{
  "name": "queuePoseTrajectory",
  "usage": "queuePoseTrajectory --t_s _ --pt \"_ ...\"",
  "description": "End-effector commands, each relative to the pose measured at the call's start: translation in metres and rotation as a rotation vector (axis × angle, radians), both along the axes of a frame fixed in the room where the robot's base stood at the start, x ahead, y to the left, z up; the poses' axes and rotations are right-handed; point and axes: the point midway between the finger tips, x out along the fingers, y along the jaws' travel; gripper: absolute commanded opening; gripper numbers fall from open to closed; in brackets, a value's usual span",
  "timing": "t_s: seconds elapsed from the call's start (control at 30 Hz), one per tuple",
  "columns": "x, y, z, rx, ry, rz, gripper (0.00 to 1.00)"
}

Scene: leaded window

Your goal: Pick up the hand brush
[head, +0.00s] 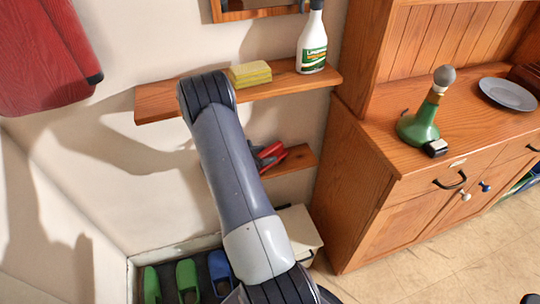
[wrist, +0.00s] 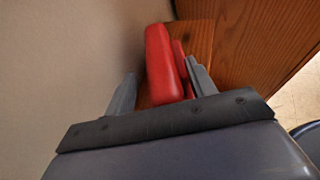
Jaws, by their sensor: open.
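The red thing that looks like the hand brush (head: 271,152) is at the small lower shelf, partly hidden behind my arm in the head view. In the wrist view the red brush (wrist: 162,65) shows as a long rounded red block, with a second narrow red part at its right. My gripper (wrist: 160,70) is open, with one grey finger left of the brush and the other at its right. The right finger covers part of the red. I cannot tell whether either finger touches it. In the head view my arm hides most of the gripper.
The lower wooden shelf (head: 299,160) sits beneath an upper shelf (head: 160,103) with yellow sponges (head: 250,74) and a spray bottle (head: 312,45). A wooden cabinet (head: 345,190) stands close at right.

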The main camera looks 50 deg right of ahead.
Motion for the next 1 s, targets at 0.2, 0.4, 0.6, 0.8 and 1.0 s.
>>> queuePoseTrajectory --t_s 0.2,0.4,0.6,0.8,1.0 --pt "-0.0012 -0.0118 -0.0053 -0.001 0.0 0.001 0.53" --pt "-0.001 -0.0115 -0.0051 -0.001 0.0 0.001 0.49" --pt "-0.001 -0.0113 -0.0048 -0.002 0.0 0.001 0.33" --pt "-0.0009 -0.0108 -0.0046 -0.002 0.0 0.001 0.17" --pt "-0.0008 -0.011 -0.0043 -0.003 -0.001 0.001 0.0"
